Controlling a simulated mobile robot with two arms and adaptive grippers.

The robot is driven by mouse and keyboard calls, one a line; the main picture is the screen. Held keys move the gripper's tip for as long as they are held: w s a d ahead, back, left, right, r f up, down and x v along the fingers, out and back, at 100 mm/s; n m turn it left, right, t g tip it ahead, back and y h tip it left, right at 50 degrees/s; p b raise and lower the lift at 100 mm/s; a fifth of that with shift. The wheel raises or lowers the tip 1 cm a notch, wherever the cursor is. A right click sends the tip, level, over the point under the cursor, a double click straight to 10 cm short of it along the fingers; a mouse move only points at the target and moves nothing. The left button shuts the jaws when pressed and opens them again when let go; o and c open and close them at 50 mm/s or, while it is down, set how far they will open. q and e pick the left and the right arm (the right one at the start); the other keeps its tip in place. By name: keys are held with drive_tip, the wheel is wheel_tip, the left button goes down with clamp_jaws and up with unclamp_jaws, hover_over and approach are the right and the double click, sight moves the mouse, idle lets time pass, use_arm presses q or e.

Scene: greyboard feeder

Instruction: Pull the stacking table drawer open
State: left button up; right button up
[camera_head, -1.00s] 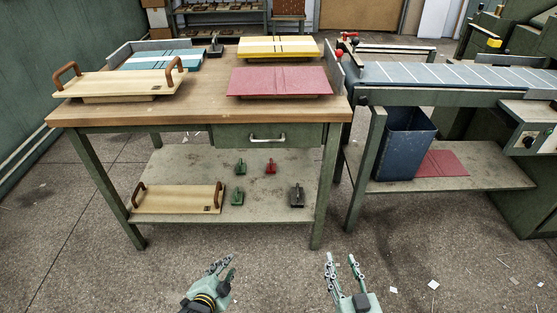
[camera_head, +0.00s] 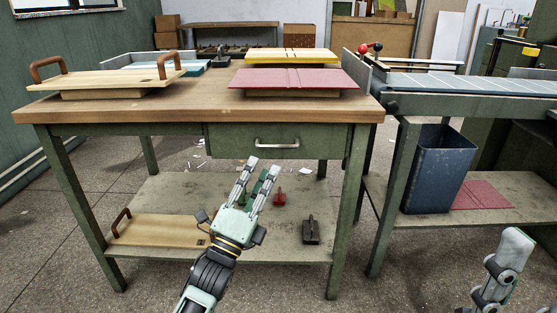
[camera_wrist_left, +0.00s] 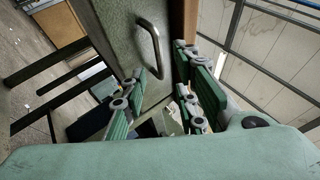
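The stacking table (camera_head: 200,100) has a wooden top and green legs. Its green drawer (camera_head: 225,142) sits under the front edge and looks shut, with a silver bar handle (camera_head: 277,143). My left gripper (camera_head: 261,166) is below and slightly left of the handle, fingers apart and pointing up toward the drawer. In the left wrist view the handle (camera_wrist_left: 150,45) lies beyond the open fingers (camera_wrist_left: 160,92), apart from them, with nothing between the pads. My right gripper (camera_head: 507,258) is only partly in view at the lower right, away from the table.
A lower shelf (camera_head: 160,190) holds a handled board (camera_head: 155,232) and several small clamp-like tools. Pink board (camera_head: 290,78) and yellow-white board (camera_head: 292,57) lie on top. A blue bin (camera_head: 438,172) stands right, under a conveyor-like table. Floor in front is open.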

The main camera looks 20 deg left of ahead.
sight(274, 152)
use_arm(q)
drive_tip(key=shift+b+x, duration=0.95)
drive_tip(key=shift+x, duration=2.55)
drive_tip(key=shift+c, duration=0.4)
clamp_jaws()
